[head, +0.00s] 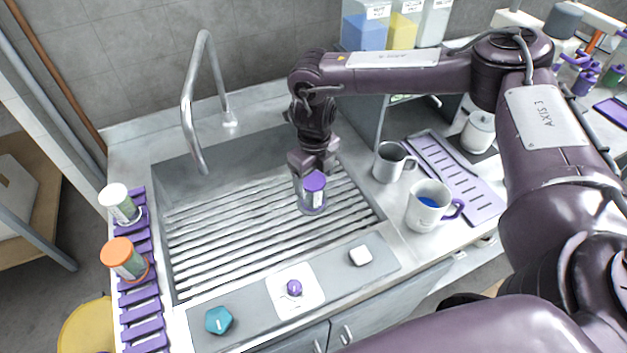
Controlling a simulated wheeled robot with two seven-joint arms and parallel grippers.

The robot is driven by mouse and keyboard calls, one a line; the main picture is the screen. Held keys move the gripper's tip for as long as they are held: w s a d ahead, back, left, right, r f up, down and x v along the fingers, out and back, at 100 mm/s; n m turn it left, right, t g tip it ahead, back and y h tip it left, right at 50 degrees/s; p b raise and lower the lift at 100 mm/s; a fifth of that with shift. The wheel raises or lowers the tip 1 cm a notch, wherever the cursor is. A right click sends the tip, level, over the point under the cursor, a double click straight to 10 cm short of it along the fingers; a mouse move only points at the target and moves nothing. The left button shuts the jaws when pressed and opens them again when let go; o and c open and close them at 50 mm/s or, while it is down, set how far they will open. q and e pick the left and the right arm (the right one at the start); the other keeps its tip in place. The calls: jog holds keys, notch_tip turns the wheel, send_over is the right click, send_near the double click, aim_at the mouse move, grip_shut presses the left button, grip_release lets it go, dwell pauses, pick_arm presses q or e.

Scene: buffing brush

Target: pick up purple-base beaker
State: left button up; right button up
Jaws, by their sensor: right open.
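A clear beaker with a purple disc at its upper end (313,183) stands on the ribbed rack in the sink, and a label shows on its side. My right gripper (312,164) points down right at the top of this beaker, with its jaws open. The fingers overlap the beaker's upper edge in the picture, so I cannot tell whether they touch it. My left gripper is not in view.
A white-topped beaker (120,206) and an orange-topped one (122,256) stand on the purple slatted strip (144,326) at left. The tap (190,110) rises behind the sink. Two mugs, grey (388,164) and white (424,212), stand right of the sink.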

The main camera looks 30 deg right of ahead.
aim_at(314, 180)
jog(key=f, duration=0.2)
jog(key=shift+w+f+p, duration=0.3)
jog(key=shift+f, duration=0.05)
jog(key=shift+w+f, duration=0.1)
jog(key=shift+f, duration=0.3)
jog(key=c, duration=0.9)
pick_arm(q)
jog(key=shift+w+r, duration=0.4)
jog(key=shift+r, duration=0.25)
pick_arm(e)
jog(key=shift+c, duration=0.5)
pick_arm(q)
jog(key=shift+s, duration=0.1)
